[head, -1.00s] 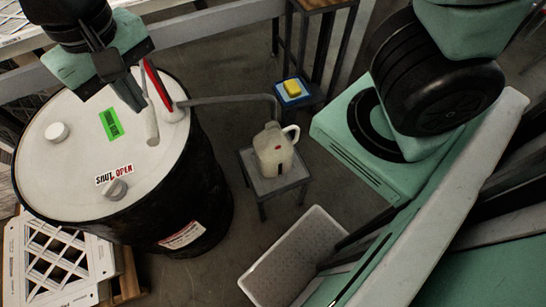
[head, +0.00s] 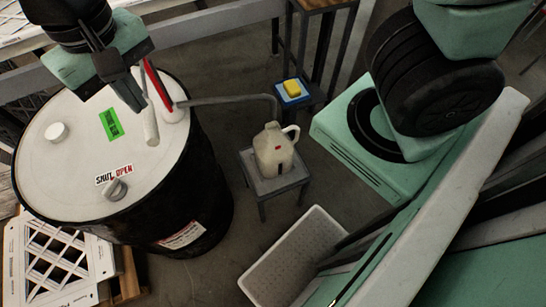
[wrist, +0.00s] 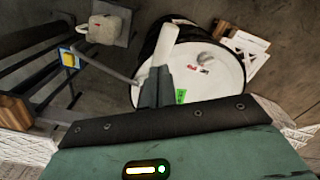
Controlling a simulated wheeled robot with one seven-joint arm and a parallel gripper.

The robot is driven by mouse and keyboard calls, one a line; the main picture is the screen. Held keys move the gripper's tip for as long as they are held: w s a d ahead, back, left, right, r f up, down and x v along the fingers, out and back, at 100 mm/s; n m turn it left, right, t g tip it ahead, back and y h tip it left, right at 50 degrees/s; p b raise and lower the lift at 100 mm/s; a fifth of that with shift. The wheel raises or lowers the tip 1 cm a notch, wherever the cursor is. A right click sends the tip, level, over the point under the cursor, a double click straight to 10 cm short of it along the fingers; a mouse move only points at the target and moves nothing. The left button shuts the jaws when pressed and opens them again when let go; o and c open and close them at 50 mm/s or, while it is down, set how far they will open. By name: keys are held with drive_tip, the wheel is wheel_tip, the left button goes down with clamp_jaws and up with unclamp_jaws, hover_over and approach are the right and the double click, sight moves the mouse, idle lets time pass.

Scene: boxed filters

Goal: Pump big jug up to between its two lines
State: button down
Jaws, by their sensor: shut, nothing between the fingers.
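The big jug (head: 273,150) is pale with a side handle, and it stands upright on a small grey stand. A small red mark and a dark mark show on its side; I cannot read the liquid level. It also shows in the wrist view (wrist: 102,28). The pump (head: 172,108) stands on the drum, with a red part, a pale grey lever (head: 150,122) and a bent grey spout pipe (head: 230,98) reaching over the jug. My gripper (head: 136,102) is shut and empty beside the lever; in the wrist view its fingers (wrist: 155,88) overlap the lever. I cannot tell whether they touch.
The black drum (head: 75,150) has a white lid with a green label, a white cap (head: 57,132) and a knob (head: 115,189) by a "SHUT / OPEN" label. A yellow sponge (head: 292,88) lies on a blue piece. An empty pale bin (head: 292,262) stands below the jug stand.

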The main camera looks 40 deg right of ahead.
sight(147, 117)
drive_tip(key=shift+f, duration=0.15)
idle(0.4)
drive_tip(key=shift+f+b, duration=0.65)
drive_tip(key=shift+f, duration=0.3)
drive_tip(key=shift+f, duration=0.15)
drive_tip(key=shift+f+b, duration=0.7)
drive_tip(key=shift+f, duration=0.3)
drive_tip(key=shift+f, duration=0.1)
